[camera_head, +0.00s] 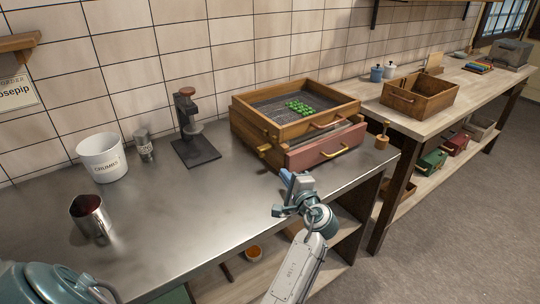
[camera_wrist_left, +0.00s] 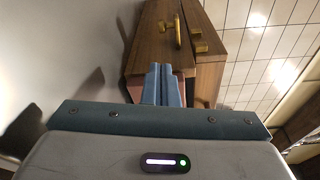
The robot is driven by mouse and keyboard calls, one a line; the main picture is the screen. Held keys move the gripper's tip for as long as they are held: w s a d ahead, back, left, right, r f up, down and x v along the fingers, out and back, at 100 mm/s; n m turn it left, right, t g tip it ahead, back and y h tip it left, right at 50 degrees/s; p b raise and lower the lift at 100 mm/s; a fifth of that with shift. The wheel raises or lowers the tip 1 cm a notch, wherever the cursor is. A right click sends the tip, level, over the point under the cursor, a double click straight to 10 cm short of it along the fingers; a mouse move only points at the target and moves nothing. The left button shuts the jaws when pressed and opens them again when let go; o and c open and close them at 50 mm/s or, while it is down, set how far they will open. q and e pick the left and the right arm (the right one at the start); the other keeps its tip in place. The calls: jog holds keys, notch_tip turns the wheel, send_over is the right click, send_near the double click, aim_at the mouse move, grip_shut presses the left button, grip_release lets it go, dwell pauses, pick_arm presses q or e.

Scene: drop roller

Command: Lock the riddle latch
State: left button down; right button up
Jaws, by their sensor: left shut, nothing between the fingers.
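The riddle (camera_head: 326,118) is a wooden-framed mesh tray holding green balls, on top of a wooden box (camera_head: 240,135) at the back right of the metal bench. A yellowish latch piece (camera_head: 264,149) sits at its near left corner. In the left wrist view, a brass handle (camera_wrist_left: 178,32) and yellow blocks (camera_wrist_left: 200,46) show on the wooden faces; which of these is the latch is hard to tell. My left gripper (camera_head: 286,177) is in front of the box's red drawer (camera_head: 325,150), shut and empty. Its blue fingers (camera_wrist_left: 162,68) point toward the wood. My right gripper is not in view.
A black press stand (camera_head: 195,140), a small metal shaker (camera_head: 144,146), a white bucket (camera_head: 102,158) and a steel cup (camera_head: 90,216) stand to the left. A small brass-topped item (camera_head: 382,138) is right of the box. The bench's front middle is clear.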

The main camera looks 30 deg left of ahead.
pick_arm(q)
jog(key=shift+d+r, duration=0.1)
jog(key=shift+w+a+r, duration=0.1)
jog(key=shift+w+a, duration=0.1)
jog(key=shift+a, duration=0.2)
jog(key=p+x, duration=0.2)
jog(key=x, duration=0.6)
jog(key=shift+a+p, duration=0.1)
jog(key=shift+p, duration=0.2)
jog(key=shift+w+a, duration=0.35)
